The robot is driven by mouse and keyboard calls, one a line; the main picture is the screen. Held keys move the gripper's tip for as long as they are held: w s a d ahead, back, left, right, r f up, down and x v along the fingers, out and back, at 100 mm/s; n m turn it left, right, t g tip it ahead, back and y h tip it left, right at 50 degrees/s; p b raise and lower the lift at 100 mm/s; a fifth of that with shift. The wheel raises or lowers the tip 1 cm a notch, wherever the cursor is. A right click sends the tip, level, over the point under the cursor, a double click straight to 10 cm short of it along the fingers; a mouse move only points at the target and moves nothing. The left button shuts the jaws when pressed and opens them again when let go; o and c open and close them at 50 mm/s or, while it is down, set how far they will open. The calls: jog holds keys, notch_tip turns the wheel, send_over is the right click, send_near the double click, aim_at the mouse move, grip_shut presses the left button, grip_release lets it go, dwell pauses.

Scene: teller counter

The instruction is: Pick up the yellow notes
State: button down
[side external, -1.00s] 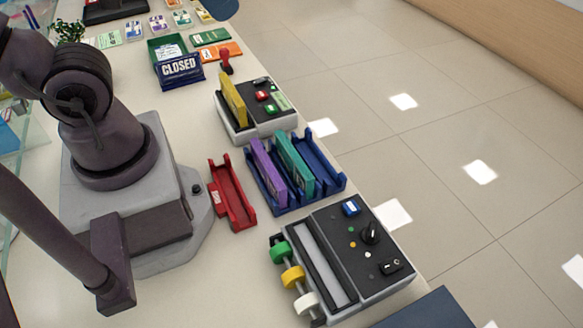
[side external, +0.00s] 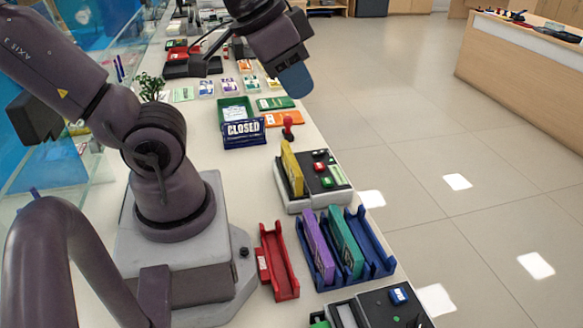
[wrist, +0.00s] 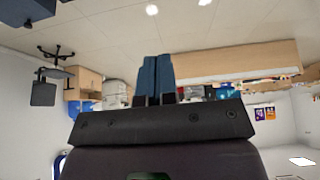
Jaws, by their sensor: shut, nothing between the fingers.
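The yellow notes (side external: 292,168) are a thin bundle standing on edge in the left side of a grey and black counting machine (side external: 297,205). My gripper (side external: 294,82) is in the air beyond and above the machine, well apart from the notes. Its blue fingers are shut with nothing between them. The fingers also show side by side in the wrist view (wrist: 155,78), which looks out over the room. The notes cannot be made out in the wrist view.
A blue rack (side external: 375,257) holds purple (side external: 317,245) and teal (side external: 345,243) bundles. A red tray (side external: 278,262) lies left of it. A CLOSED sign (side external: 244,133), an orange bundle (side external: 284,118) and a red-handled stamp (side external: 288,127) are beyond the machine. Open floor lies right.

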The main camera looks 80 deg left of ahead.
jog(key=c, duration=1.8)
grip_release()
jog(key=shift+c, duration=0.2)
jog(key=o, duration=0.9)
jog(key=shift+a, duration=0.1)
